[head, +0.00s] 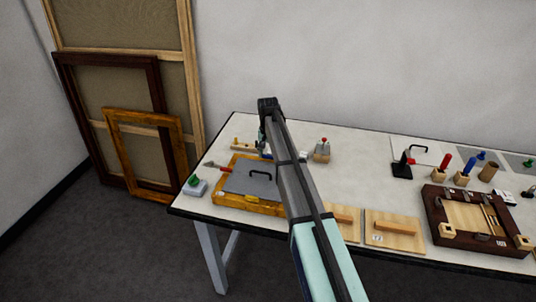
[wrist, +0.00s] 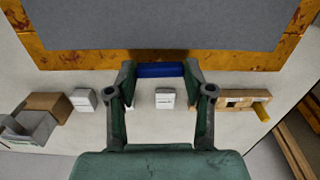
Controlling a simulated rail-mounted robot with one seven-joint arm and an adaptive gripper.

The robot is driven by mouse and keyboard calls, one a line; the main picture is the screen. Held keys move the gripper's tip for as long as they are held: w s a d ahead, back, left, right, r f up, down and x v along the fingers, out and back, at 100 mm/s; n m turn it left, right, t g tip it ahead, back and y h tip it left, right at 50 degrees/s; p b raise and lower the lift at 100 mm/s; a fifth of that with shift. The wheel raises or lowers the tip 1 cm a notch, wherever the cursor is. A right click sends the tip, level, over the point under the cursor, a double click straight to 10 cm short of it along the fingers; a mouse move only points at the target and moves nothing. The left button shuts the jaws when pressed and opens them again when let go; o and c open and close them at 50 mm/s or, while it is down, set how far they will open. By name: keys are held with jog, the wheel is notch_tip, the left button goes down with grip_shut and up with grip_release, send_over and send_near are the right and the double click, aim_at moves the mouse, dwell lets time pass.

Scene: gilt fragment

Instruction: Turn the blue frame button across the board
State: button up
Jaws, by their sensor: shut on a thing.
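The blue frame button (wrist: 160,70) is a short bar at the edge of the gilt frame (wrist: 90,60), seen in the wrist view. It lies along the frame edge, with the grey board (wrist: 165,22) beyond it. My gripper (wrist: 160,73) has a fingertip at each end of the button and is shut on it. In the head view my gripper (head: 264,142) is at the far edge of the gilt frame (head: 245,203), whose grey board (head: 250,182) carries a black handle. My arm hides the frame's right part there.
Small white blocks (wrist: 165,98), a grey-and-brown block (wrist: 47,105) and a wooden piece (wrist: 240,100) lie close behind the frame. A red-topped stand (head: 322,150) is to the right. A green-topped item (head: 194,184) stands left. A dark frame (head: 470,245) lies far right.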

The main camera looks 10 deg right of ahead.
jog(key=n+b, duration=0.1)
jog(key=n, duration=0.3)
jog(key=shift+f+n+b, duration=0.1)
jog(key=shift+n+b, duration=0.2)
jog(key=n+b, duration=0.1)
jog(key=n, duration=0.8)
jog(key=shift+b, duration=0.4)
jog(key=shift+n, duration=1.9)
jog(key=o, duration=1.2)
jog(key=shift+c, duration=0.2)
notch_tip(320, 180, up, 12)
